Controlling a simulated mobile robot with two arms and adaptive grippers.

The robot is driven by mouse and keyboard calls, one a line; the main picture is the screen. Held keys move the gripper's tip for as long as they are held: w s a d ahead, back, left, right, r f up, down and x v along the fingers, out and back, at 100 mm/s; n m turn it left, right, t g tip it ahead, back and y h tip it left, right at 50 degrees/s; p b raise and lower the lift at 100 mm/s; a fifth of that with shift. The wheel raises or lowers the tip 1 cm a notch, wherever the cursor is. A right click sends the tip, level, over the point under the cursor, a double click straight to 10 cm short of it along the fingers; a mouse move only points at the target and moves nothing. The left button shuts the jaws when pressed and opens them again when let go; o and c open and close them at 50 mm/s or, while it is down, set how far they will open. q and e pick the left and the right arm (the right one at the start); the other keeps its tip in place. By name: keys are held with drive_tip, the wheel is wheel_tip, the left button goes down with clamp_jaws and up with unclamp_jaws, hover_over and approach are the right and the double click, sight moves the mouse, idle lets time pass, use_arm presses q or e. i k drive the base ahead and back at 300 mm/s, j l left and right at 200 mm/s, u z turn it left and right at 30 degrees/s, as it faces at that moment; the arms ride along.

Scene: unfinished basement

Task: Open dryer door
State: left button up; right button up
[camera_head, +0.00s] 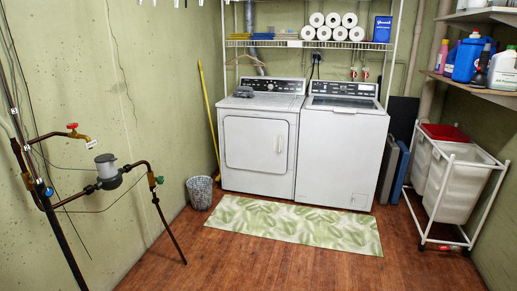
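The white dryer (230,184) stands against the back wall, left of a white top-loading washer (337,160). The dryer door (250,145) is on its front and looks shut, flush with the panel. A pale handle (279,144) shows at the door's right side. Neither of my grippers is in view, so nothing of mine is near the door.
A green leaf-patterned mat (295,222) lies before the machines. A wicker basket (200,192) stands left of the dryer, a laundry cart (455,185) at the right. Pipes with valves (107,170) stand at the left. The wooden floor in front is clear.

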sight(252, 144)
drive_tip(key=i, duration=3.75)
drive_tip(key=i+u, duration=0.25)
drive_tip(key=i, duration=0.15)
drive_tip(key=i+l+u, duration=0.25)
drive_tip(key=i+j, duration=0.1)
